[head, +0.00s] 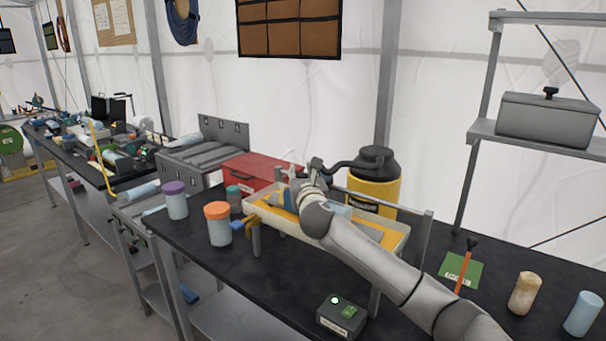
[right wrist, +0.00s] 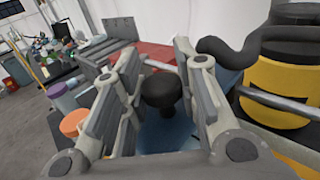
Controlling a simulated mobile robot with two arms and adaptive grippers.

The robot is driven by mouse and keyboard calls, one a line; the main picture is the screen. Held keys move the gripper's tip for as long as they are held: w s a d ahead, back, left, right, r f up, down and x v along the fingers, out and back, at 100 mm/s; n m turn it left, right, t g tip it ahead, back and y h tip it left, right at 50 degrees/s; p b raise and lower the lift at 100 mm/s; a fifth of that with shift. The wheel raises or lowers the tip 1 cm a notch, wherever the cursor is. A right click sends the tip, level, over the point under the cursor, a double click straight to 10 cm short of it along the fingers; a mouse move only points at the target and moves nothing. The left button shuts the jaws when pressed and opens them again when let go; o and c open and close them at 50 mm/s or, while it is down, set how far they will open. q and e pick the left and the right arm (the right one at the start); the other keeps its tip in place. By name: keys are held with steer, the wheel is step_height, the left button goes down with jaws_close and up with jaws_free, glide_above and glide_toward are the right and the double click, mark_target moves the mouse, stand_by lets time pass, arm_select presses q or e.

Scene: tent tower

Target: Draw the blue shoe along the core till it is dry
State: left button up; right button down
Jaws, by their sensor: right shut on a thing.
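My right gripper (head: 314,180) is over the tray on the bench, its arm reaching in from the lower right. In the right wrist view, its fingers (right wrist: 160,95) are shut on the black knob (right wrist: 158,88) of the blue shoe (right wrist: 172,136). In the head view only a little of the shoe (head: 293,196) shows beside the gripper. A grey core (head: 368,228) lies in the shallow tray (head: 269,228) with yellow lining, partly hidden by my arm. Whether the shoe touches the core, and whether the core is wet, I cannot tell. My left gripper is out of view.
A yellow vacuum (head: 371,202) with a black hose (head: 345,170) stands behind the tray. A red box (head: 250,171) and capped jars (head: 217,225) stand left. A small box with a lit lamp (head: 341,316) is in front; a green card (head: 461,270) and two cylinders (head: 525,293) are right.

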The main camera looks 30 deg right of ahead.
steer(key=c, duration=1.5)
jaws_free()
steer(key=shift+s, duration=0.15)
steer(key=o, duration=0.4)
steer(key=shift+c, duration=0.2)
steer(key=v, duration=1.1)
steer(key=shift+s+a, duration=0.25)
steer(key=shift+s, duration=0.05)
steer(key=shift+f, duration=0.1)
